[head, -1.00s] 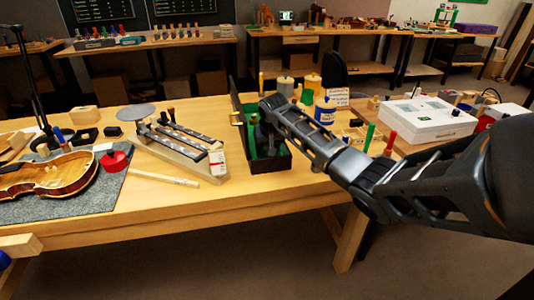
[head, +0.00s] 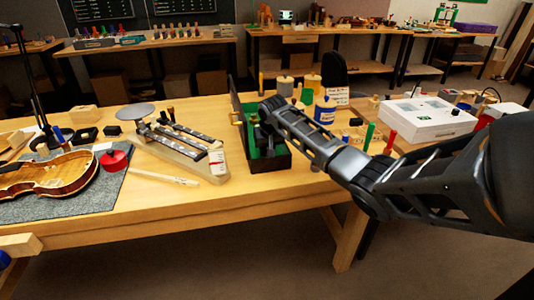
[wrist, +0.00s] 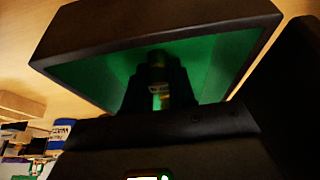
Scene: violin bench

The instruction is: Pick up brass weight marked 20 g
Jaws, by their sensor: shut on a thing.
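My gripper (wrist: 160,85) is inside the dark box with a green lining (wrist: 70,38), pointing down between its walls. It is shut on a small brass weight (wrist: 157,60), which shows dimly between the fingers in the wrist view. Its marking is too dark and blurred to read. In the head view, my gripper (head: 264,142) hides most of the inside of the box (head: 277,163), and the weight cannot be made out there. I cannot tell whether the weight is clear of the box floor.
The box's raised lid (head: 236,110) stands on its left side. A balance (head: 180,150) stands left of the box, with a violin (head: 48,175) beyond it. A blue-labelled jar (head: 325,110) and a white instrument (head: 428,118) are on the right.

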